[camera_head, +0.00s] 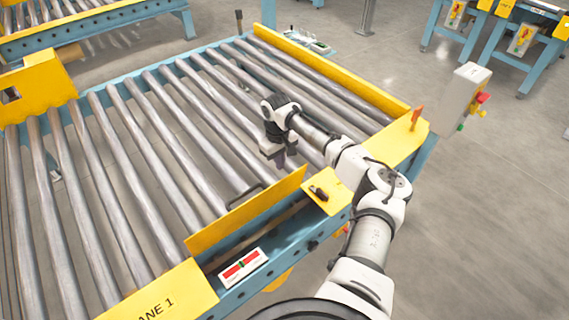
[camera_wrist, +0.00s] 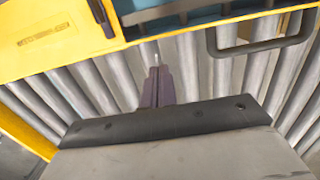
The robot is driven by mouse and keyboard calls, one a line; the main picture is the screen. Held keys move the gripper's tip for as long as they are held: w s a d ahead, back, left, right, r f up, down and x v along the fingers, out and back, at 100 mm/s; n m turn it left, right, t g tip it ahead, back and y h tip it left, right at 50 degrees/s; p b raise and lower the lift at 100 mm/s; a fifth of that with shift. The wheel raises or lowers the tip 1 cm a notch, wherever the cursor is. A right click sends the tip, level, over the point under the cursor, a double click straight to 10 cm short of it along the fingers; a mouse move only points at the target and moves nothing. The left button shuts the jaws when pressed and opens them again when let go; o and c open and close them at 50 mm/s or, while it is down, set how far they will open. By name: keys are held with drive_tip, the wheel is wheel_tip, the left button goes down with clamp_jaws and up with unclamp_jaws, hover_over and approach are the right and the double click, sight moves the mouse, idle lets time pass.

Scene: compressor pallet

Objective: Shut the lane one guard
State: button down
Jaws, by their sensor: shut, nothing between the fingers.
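The lane one guard (camera_head: 248,211) is a long yellow panel along the near edge of the roller conveyor. It stands up from the frame, with a gap showing between it and the blue front rail. Its dark loop handle (camera_head: 246,196) is on the roller side and also shows at upper right in the wrist view (camera_wrist: 212,41). My gripper (camera_head: 279,162) is over the rollers, beyond the guard's right end. In the wrist view its fingers (camera_wrist: 158,86) are together and empty, pointing at the rollers, apart from the handle.
A yellow plate with a black latch (camera_head: 318,192) sits right of the guard. A white indicator box (camera_head: 243,267) with red and green marks is on the front rail. A grey control box (camera_head: 462,95) stands at right. The rollers (camera_head: 120,170) are bare.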

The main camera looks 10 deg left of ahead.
drive_tip(key=shift+s+d+f+p, duration=0.15)
drive_tip(key=shift+s+d+p, duration=0.15)
drive_tip(key=shift+s+d, duration=0.55)
drive_tip(key=shift+w+d+f, duration=0.1)
drive_tip(key=shift+d, duration=0.1)
